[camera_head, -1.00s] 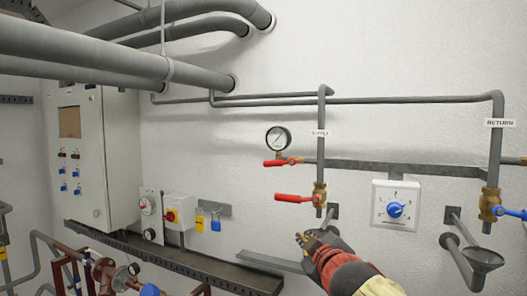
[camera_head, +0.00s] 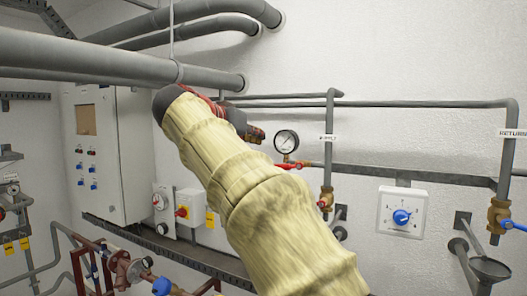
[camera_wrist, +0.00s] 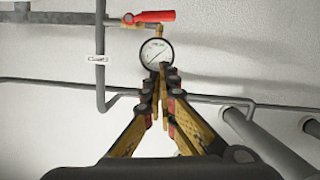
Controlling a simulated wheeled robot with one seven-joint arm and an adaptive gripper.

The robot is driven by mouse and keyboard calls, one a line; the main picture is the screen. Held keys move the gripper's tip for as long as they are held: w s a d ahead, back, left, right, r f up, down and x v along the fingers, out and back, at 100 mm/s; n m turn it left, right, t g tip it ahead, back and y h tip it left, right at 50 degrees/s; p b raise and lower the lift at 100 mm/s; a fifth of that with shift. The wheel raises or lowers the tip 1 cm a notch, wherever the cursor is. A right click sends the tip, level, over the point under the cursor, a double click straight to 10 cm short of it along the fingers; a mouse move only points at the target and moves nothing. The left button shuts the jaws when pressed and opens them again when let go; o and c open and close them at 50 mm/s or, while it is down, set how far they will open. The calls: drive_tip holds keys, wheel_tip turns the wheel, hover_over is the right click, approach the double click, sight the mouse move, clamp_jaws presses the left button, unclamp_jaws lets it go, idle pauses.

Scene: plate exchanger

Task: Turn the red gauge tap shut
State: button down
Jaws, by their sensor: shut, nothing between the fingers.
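The red gauge tap (camera_head: 288,166) is below the round pressure gauge (camera_head: 286,141), and my arm hides part of it in the head view. In the wrist view, which looks upside down, its red handle (camera_wrist: 155,16) lies level in the picture, joined to a brass body (camera_wrist: 128,21). The gauge dial (camera_wrist: 156,53) sits just beyond my fingertips there. My gripper (camera_head: 258,134) is shut and empty, left of the gauge. In the wrist view its fingertips (camera_wrist: 160,72) overlap the dial's edge; I cannot tell whether they touch. The tap handle is clear of the fingers.
A white box with a blue knob (camera_head: 402,217) and the return valve (camera_head: 498,213) are farther right. Large grey pipes (camera_head: 110,60) cross the upper left.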

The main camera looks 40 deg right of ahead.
drive_tip(key=p+x, duration=0.2)
drive_tip(key=x, duration=0.8)
drive_tip(key=shift+r, duration=0.1)
wheel_tip(320, 180, down, 3)
drive_tip(key=shift+s+d+r, duration=0.1)
drive_tip(key=shift+d+r, duration=0.05)
drive_tip(key=shift+r, duration=0.1)
drive_tip(key=shift+s+f, duration=0.1)
drive_tip(key=shift+f, duration=0.75)
